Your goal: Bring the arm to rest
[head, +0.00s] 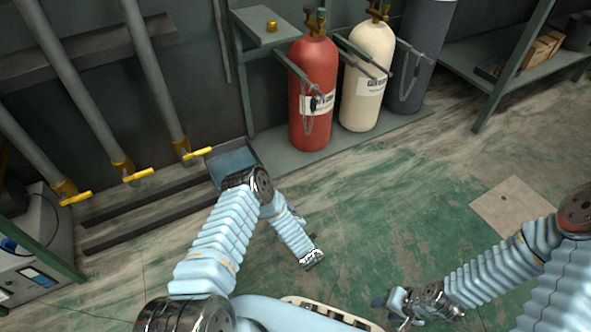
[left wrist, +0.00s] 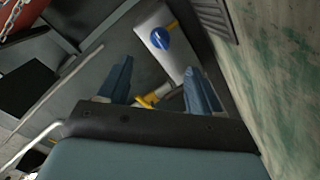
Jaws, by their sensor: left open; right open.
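My left arm (head: 215,250) comes in from the lower left of the head view, bends at a raised elbow and reaches down over the green floor. Its fingers cannot be made out there. In the left wrist view my left gripper (left wrist: 156,76) is open, its two blue fingers apart. Nothing is clearly held. A yellow part (left wrist: 152,98) shows between and beyond the fingers; whether it touches them I cannot tell. My right gripper (head: 392,309) is open and looks empty at the lower right of the head view, above the floor.
A red cylinder (head: 312,75), a cream cylinder (head: 372,60) and a grey cylinder (head: 425,45) stand chained at the back. Pipes with yellow valve handles (head: 138,175) and a blue tray (head: 232,158) are at the left. A shelf (head: 470,52) stands at the right. The middle floor is clear.

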